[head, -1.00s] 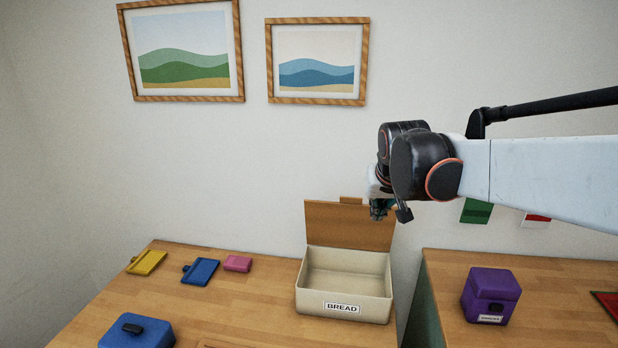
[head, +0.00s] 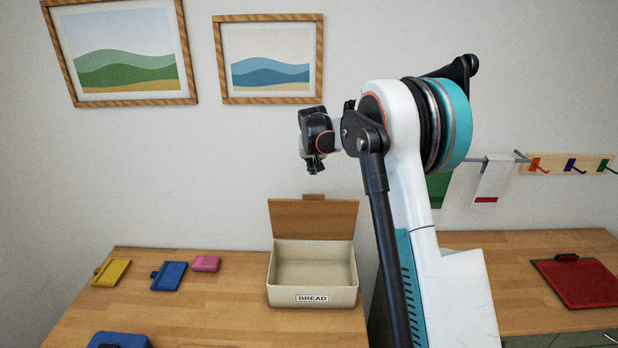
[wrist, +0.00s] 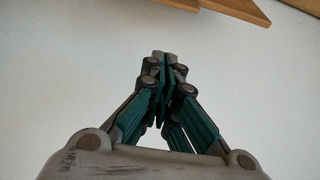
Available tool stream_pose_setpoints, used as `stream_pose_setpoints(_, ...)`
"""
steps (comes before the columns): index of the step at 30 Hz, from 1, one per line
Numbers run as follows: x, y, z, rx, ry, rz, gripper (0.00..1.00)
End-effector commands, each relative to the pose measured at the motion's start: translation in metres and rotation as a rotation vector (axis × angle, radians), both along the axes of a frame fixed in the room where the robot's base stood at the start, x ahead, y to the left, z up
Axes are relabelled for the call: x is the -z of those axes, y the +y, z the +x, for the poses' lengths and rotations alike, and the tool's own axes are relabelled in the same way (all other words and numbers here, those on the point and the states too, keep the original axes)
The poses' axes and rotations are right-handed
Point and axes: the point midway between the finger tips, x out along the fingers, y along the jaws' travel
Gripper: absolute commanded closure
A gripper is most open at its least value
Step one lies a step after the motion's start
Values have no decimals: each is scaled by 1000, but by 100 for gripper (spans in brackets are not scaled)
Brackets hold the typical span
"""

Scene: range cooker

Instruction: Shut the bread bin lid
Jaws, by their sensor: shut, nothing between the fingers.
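The bread bin (head: 312,296) is a cream open box with a BREAD label on its front, standing on the wooden worktop. Its brown wooden lid (head: 313,219) stands up at the back, open, with a small tab on its top edge. The inside that shows looks empty. My gripper (head: 315,169) hangs in the air above the lid's top edge, apart from it, pointing down. In the wrist view my gripper's fingers (wrist: 163,62) are together with nothing between them. A wooden edge (wrist: 240,8) shows at the top of that view; I cannot tell whether it is the lid.
Yellow (head: 111,272), blue (head: 169,276) and pink (head: 206,263) flat items lie left of the bin. A blue box (head: 118,341) is at the front left. A red board (head: 577,283) lies on the right counter. Hooks (head: 570,164) are on the wall.

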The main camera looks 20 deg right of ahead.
Motion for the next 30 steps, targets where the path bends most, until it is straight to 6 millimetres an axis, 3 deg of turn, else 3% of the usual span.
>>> stream_pose_setpoints(20,83,-20,48,0,0,0,100)
stream_pose_setpoints(30,90,-7,16,-1,0,0,100)
